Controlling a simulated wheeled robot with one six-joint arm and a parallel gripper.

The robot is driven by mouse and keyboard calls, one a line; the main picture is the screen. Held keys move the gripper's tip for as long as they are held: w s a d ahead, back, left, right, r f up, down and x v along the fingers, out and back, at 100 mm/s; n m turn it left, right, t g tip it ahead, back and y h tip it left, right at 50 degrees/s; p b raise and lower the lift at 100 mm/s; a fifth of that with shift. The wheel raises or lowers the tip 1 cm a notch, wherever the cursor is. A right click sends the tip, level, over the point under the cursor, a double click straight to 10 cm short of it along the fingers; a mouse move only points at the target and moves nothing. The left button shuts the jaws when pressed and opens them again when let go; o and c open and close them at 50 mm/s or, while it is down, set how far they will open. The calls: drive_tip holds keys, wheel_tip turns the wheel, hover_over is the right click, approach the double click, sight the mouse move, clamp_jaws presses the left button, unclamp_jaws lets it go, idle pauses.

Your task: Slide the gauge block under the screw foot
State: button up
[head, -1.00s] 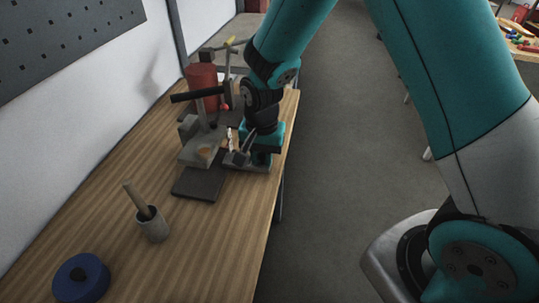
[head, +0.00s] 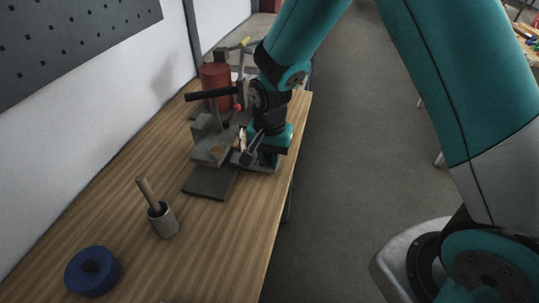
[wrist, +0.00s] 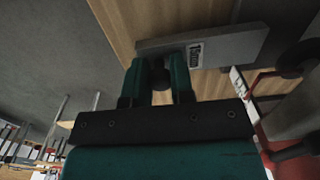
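The gauge block is a flat grey slab (wrist: 225,48) with a white label, seen at the top of the wrist view. A dark round knob (wrist: 160,84) stands at its near side. My gripper (wrist: 161,76) has its two teal fingers on either side of this knob and looks shut on it. In the head view my gripper (head: 268,160) is low over the bench's right edge, at the slab's right end (head: 265,169). A grey machine body (head: 212,148) stands just left of it. I cannot make out the screw foot clearly; my arm hides part of this area.
A dark flat plate (head: 208,183) lies on the wooden bench (head: 215,240) in front of the machine. A grey cup with a wooden handle (head: 163,220) and a blue disc (head: 92,271) stand nearer. A red cylinder (head: 215,80) and black bar (head: 210,91) are behind.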

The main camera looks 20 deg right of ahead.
drive_tip(key=o, duration=0.5)
wheel_tip(320, 180, up, 18)
drive_tip(key=b, duration=0.1)
drive_tip(key=shift+f, duration=0.25)
drive_tip(key=shift+s, duration=0.15)
